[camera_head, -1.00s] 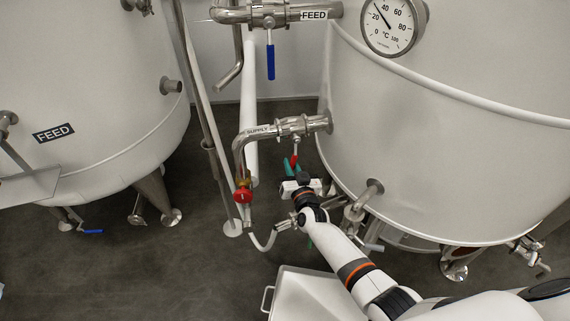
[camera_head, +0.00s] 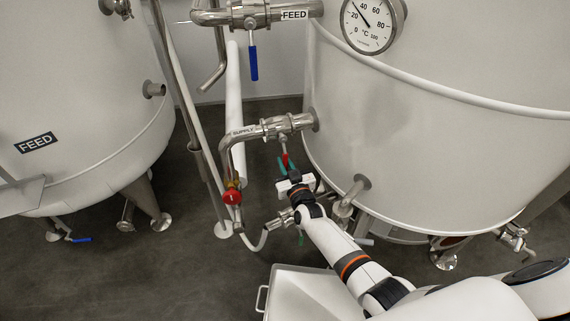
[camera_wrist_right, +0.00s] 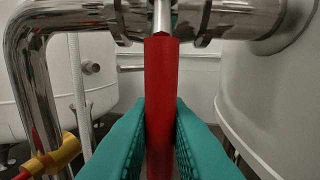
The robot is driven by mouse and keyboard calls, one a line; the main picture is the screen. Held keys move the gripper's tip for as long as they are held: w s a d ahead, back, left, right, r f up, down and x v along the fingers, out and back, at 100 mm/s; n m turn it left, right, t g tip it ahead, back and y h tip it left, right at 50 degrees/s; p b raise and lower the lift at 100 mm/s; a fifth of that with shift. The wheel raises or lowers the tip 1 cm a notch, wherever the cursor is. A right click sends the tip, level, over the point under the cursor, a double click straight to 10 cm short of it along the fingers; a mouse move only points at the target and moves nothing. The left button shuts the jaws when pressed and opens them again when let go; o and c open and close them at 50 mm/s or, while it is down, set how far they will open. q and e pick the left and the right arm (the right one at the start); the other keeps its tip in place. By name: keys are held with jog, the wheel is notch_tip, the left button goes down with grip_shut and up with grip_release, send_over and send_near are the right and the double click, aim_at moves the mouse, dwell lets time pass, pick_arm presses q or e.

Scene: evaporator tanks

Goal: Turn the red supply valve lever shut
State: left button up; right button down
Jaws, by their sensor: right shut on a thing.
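The lever's lower end is partly hidden by the fingers. My left gripper is not in view.
A red round knob (camera_head: 232,197) on a yellow fitting sits left of the gripper. A blue-handled valve (camera_head: 253,63) hangs from the FEED pipe above. The right tank (camera_head: 430,130) stands close on the right. A floor post (camera_head: 222,229) stands left.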

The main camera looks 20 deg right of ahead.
jog(key=c, duration=1.4)
grip_release()
jog(key=shift+d, duration=0.1)
jog(key=shift+c, duration=0.2)
jog(key=s, duration=1.2)
jog(key=shift+p, duration=0.4)
